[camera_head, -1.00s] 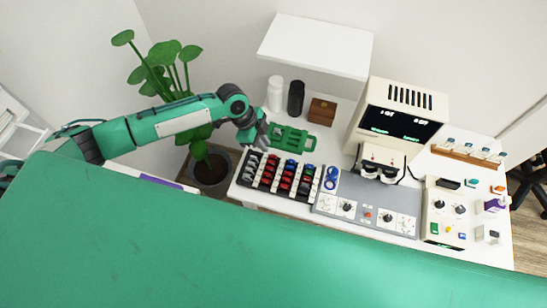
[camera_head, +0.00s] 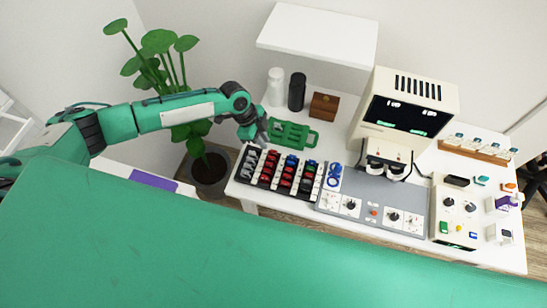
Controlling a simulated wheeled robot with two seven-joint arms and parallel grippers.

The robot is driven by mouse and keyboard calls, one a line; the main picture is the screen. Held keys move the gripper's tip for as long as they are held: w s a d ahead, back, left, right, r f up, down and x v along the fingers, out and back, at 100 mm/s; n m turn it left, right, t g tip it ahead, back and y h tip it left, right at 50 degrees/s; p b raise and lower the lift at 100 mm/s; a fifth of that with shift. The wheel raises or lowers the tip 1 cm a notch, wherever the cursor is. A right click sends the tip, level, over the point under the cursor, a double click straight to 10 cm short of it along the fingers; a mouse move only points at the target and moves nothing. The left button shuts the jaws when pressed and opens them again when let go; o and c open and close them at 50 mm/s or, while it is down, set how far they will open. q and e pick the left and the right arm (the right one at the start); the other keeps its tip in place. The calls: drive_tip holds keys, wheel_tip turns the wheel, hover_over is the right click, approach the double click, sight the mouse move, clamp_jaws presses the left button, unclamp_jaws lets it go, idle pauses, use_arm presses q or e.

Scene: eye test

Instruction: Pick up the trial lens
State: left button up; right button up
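A black tray (camera_head: 256,185) at the table's left front holds rows of small lenses with grey, red, blue and green parts. I cannot tell which one is the trial lens. A blue ring-shaped piece (camera_head: 333,176) lies just right of the tray. My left gripper (camera_head: 262,139) is above the tray's back left edge, beside a green tray with a handle (camera_head: 292,135). It is too small and dark to tell whether it is open or shut, and I see nothing clearly held. My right gripper is not in view.
A cream machine (camera_head: 408,100) with a black screen stands at the back right. A grey panel with dials (camera_head: 372,204) lies in front of it. White and black bottles and a wooden box (camera_head: 323,106) stand behind the green tray, under a white shelf (camera_head: 317,38).

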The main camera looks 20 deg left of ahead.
sight(272, 150)
use_arm(q)
drive_tip(key=shift+d+b+x, duration=0.2)
drive_tip(key=shift+b+x, duration=0.65)
drive_tip(key=shift+x, duration=0.5)
drive_tip(key=shift+d+b+x, duration=0.2)
drive_tip(key=shift+b+x, duration=0.6)
drive_tip(key=shift+x, duration=0.6)
drive_tip(key=shift+r, duration=0.25)
clamp_jaws()
drive_tip(key=shift+r, duration=0.1)
